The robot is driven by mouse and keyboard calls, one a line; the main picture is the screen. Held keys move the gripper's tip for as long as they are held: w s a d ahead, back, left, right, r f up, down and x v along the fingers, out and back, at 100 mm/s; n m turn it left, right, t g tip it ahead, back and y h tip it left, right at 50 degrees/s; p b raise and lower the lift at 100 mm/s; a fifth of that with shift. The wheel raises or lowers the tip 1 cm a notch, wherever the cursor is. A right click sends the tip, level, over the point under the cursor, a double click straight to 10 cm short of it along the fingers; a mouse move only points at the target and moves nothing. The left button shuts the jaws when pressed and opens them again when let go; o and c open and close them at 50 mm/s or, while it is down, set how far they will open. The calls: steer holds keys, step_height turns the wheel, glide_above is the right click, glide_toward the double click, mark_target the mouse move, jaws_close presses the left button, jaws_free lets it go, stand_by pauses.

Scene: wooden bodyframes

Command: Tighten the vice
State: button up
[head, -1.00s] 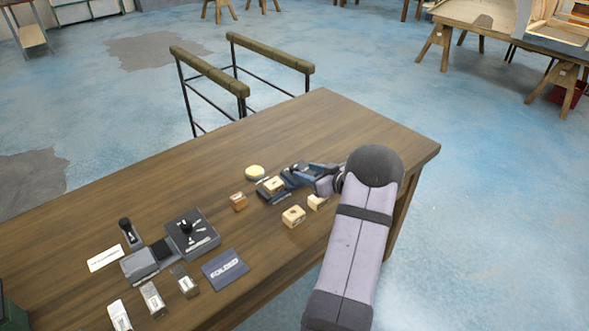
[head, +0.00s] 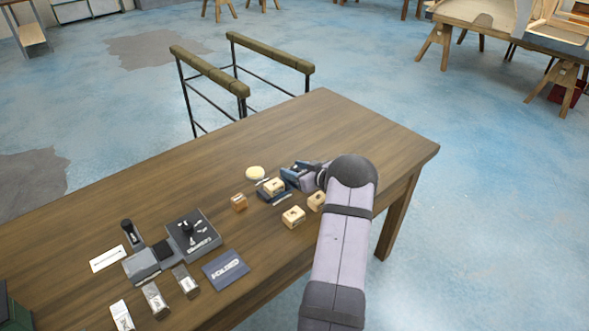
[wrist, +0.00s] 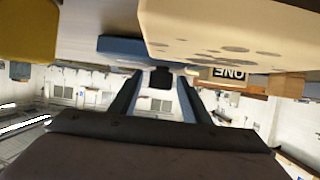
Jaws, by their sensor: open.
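The vice (head: 267,196) is a small dark and blue device on the wooden table, holding or bearing a pale wooden block (head: 274,186); I cannot tell how firmly it is clamped. My gripper (head: 297,171) is low over the table at the vice's right side, partly hidden by my wrist. In the wrist view, which looks upside down, my gripper's two dark fingers (wrist: 160,82) stand apart. A small dark part shows between their tips, close to a blue part of the vice (wrist: 120,46). Whether the fingers touch it is unclear. The pale block (wrist: 235,28) looms large at the upper right.
Loose wooden blocks (head: 293,217) (head: 316,201) (head: 239,202) lie around the vice. A round yellow disc (head: 255,173) lies behind it. Left on the table (head: 130,195) are a black-topped device (head: 192,234), a dark card (head: 225,269) and several metal pieces. The table's right end is clear.

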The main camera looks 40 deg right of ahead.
steer(key=c, duration=1)
steer(key=shift+c, duration=0.2)
steer(key=shift+m+h, duration=0.3)
steer(key=shift+h, duration=0.1)
steer(key=m+h+b, duration=0.2)
steer(key=b, duration=0.1)
steer(key=shift+w+g+h, duration=0.1)
steer(key=shift+g+h, duration=0.2)
steer(key=shift+h, duration=0.1)
steer(key=m+h+b, duration=0.1)
steer(key=b, duration=0.1)
steer(key=shift+r+m+g+h+b, duration=0.1)
steer(key=shift+m+g+h+b, duration=0.2)
steer(key=shift+m+b, duration=0.1)
steer(key=o, duration=1)
